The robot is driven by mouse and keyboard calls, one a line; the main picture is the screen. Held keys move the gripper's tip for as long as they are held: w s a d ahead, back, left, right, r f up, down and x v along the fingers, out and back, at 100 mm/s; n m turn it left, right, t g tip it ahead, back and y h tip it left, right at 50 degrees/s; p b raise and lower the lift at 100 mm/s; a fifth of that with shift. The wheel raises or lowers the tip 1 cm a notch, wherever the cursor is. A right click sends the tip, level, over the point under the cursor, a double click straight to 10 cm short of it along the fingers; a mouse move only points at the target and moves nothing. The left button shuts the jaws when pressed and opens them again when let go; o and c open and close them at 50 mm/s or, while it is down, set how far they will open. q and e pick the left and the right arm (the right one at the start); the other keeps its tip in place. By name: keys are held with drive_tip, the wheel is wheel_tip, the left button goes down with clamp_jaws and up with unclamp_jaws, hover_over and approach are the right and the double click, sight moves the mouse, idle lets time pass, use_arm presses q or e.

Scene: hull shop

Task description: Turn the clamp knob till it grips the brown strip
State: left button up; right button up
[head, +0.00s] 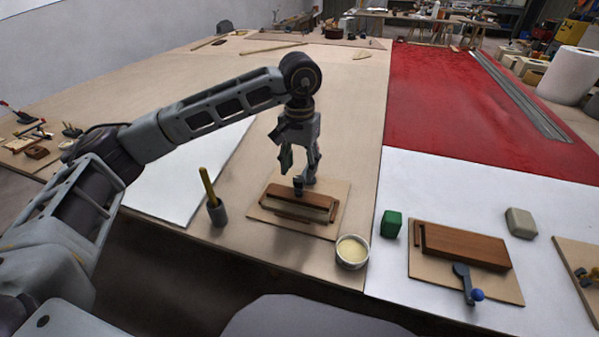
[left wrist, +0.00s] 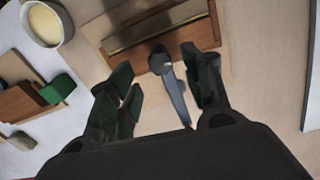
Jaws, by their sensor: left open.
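The brown strip (head: 313,195) lies on a small tan board (head: 258,218) near the table's front edge. The strip also shows in the left wrist view (left wrist: 200,35). A dark grey clamp (head: 298,186) sits at the strip's far side. In the left wrist view the clamp's grey lever (left wrist: 175,90) points back between my fingers; I cannot make out a separate knob on it. My left gripper (head: 299,170) hangs above the clamp, fingers pointing down. Its open fingers also show in the left wrist view (left wrist: 157,66), one either side of the lever, apparently apart from it. My right gripper is out of view.
A cup (head: 217,213) with a yellow-handled tool stands left of the board; a bowl (head: 352,252) stands at its front right corner. A green block (head: 391,223) and a second board (head: 428,283) with a blue-knobbed clamp (head: 477,294) are to the right. The tabletop behind is largely clear.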

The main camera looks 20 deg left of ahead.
use_arm(q)
wheel_tip(320, 180, up, 9)
drive_tip(key=shift+f, duration=0.2)
idle(0.6)
wheel_tip(320, 180, up, 5)
drive_tip(key=p, duration=0.5)
hover_over(300, 178)
drive_tip(key=shift+r+p, duration=2.45)
drive_tip(key=shift+p, duration=0.05)
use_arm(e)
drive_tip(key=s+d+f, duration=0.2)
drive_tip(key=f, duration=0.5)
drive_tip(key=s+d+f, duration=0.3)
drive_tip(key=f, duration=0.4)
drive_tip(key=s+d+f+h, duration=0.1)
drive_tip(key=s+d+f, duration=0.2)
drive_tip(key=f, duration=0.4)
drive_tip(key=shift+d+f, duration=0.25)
